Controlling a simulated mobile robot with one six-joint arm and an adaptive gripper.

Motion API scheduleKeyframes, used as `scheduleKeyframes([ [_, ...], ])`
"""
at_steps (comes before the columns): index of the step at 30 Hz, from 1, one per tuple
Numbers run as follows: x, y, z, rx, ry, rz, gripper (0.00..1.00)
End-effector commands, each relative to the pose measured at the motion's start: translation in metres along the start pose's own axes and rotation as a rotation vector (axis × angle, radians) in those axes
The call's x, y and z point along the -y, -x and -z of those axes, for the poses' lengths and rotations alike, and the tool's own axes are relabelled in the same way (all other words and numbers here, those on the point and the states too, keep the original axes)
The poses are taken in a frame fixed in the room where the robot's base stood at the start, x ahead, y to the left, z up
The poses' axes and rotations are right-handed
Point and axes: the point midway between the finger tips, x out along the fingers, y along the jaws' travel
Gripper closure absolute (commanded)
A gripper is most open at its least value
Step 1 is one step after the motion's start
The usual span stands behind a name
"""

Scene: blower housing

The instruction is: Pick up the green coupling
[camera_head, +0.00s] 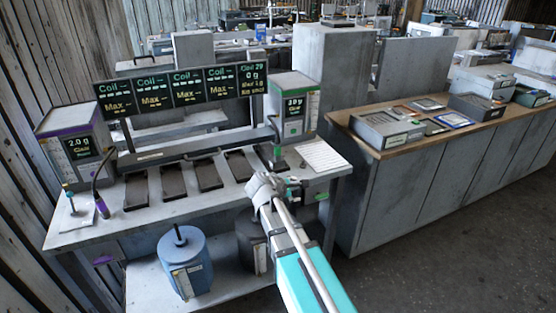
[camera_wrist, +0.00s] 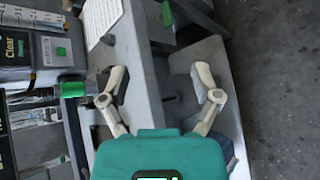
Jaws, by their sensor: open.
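The green coupling (camera_wrist: 73,89) shows in the wrist view as a short green cylinder on a dark fitting, left of my gripper. In the head view, a small green spot (camera_head: 277,152) by the right-hand box on the bench appears to be the same part. My gripper (camera_wrist: 160,80) is open, with its two pale fingers spread wide and nothing between them. The coupling lies outside the fingers, beyond the left one. In the head view my gripper (camera_head: 277,185) is over the front right part of the bench.
The grey bench (camera_head: 75,238) carries several dark trays (camera_head: 173,181), a white sheet (camera_head: 323,156) and a display box (camera_head: 294,103). A purple coupling (camera_head: 102,208) stands at left. A blue canister (camera_head: 185,265) sits on the lower shelf. Open floor (camera_head: 450,260) lies right.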

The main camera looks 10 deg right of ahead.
Motion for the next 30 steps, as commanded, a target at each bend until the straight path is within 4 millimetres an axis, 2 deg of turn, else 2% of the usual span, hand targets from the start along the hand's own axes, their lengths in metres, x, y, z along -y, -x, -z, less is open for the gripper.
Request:
scheduleKeyframes([
  [1, -0.010, -0.005, 0.015, 0.023, 0.090, -0.060, 0.19],
  [9, -0.072, 0.005, 0.063, 0.210, 0.592, -0.354, 0.19],
  [15, -0.101, 0.021, 0.092, 0.352, 0.865, -0.489, 0.19],
  [21, -0.112, 0.030, 0.102, 0.415, 0.968, -0.533, 0.19],
  [30, -0.113, 0.030, 0.101, 0.417, 0.972, -0.534, 0.19],
])
